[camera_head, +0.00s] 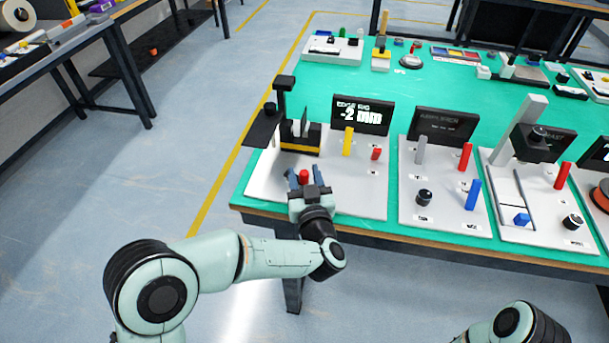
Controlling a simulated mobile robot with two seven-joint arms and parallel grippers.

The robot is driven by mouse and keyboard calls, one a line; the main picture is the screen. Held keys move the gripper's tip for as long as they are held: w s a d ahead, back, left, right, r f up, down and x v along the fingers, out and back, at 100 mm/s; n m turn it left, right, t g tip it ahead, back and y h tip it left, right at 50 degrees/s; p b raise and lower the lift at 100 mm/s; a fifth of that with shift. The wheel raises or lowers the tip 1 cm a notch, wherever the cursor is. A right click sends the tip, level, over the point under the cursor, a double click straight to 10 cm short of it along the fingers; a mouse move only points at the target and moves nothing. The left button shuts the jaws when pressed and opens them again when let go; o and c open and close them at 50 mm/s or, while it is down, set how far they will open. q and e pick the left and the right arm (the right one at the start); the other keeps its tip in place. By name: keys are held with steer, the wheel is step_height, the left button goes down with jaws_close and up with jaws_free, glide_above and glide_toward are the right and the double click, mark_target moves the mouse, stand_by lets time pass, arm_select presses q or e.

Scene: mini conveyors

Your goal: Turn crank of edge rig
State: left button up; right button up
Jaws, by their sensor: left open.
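The edge rig (362,196) is a white board at the left front corner of the green-topped table. Its dark display (361,115) reads "EDGE RIG -2 mm". A black and yellow block (300,139) with a dark upright post stands at the back of the board. A small red knob (304,175), likely the crank's handle, shows near the front. My left gripper (304,178) is open, with its two fingers on either side of the red knob. Whether they touch it cannot be told. The crank's arm is hidden by the gripper. My right gripper is out of view.
On the edge rig stand a yellow lever (348,141) and a small red lever (376,154), right of my gripper. Another board (435,203) with levers and a black knob is farther right. The floor left of the table is clear.

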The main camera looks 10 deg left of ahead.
arm_select(q)
steer(key=p+v, duration=0.1)
steer(key=v, duration=1.2)
steer(key=shift+p, duration=0.35)
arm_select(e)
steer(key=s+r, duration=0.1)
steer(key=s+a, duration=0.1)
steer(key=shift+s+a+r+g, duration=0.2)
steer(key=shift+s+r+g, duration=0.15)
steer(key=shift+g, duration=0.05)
arm_select(q)
steer(key=shift+o, duration=0.2)
steer(key=shift+s, duration=0.1)
